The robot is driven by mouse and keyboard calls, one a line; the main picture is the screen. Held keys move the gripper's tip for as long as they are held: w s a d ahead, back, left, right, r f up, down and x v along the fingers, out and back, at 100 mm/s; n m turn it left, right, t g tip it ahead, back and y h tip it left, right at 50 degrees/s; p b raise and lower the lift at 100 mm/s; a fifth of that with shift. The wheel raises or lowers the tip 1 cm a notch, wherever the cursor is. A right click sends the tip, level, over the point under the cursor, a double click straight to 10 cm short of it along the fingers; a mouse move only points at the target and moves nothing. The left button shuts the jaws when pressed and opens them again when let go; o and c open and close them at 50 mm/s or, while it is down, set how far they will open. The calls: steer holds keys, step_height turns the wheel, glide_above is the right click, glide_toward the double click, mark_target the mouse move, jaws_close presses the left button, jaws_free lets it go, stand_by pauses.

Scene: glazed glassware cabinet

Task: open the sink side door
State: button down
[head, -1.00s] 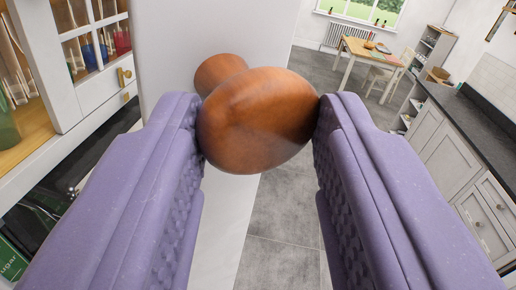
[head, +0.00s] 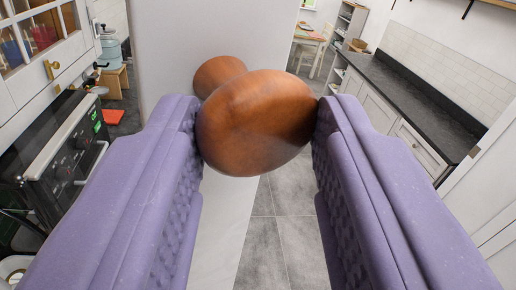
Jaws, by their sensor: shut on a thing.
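A round, brown wooden door knob (head: 257,122) fills the middle of the head view. My gripper (head: 258,125) has its two purple padded fingers on either side of the knob, touching it, and is shut on it. A smaller brown round part (head: 218,75) shows behind the knob against the door; whether it is the knob's base I cannot tell. The plain white door (head: 180,45) stands behind the knob, and its right edge shows against the room. Its lower part is partly hidden by my fingers, and its hinges are not visible.
A black oven (head: 75,150) and a white cabinet with a brass handle (head: 50,70) stand at left. A dark-topped counter (head: 410,98) runs along the right. A white surface (head: 495,190) is near at far right. Grey tiled floor (head: 290,215) is clear between.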

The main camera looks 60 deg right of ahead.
steer(key=s+a+m+g+h+p, duration=0.4)
steer(key=s+a+g, duration=0.3)
steer(key=s+a, duration=0.8)
steer(key=shift+s+r+m+p, duration=0.2)
steer(key=shift+s+m+p, duration=0.45)
steer(key=shift+s, duration=0.6)
steer(key=c, duration=0.7)
jaws_free()
steer(key=shift+d+f, duration=0.1)
steer(key=shift+o, duration=0.2)
steer(key=p+v, duration=0.1)
steer(key=v, duration=0.7)
steer(key=shift+w+p, duration=0.15)
steer(key=shift+p, duration=0.25)
steer(key=shift+d, duration=0.1)
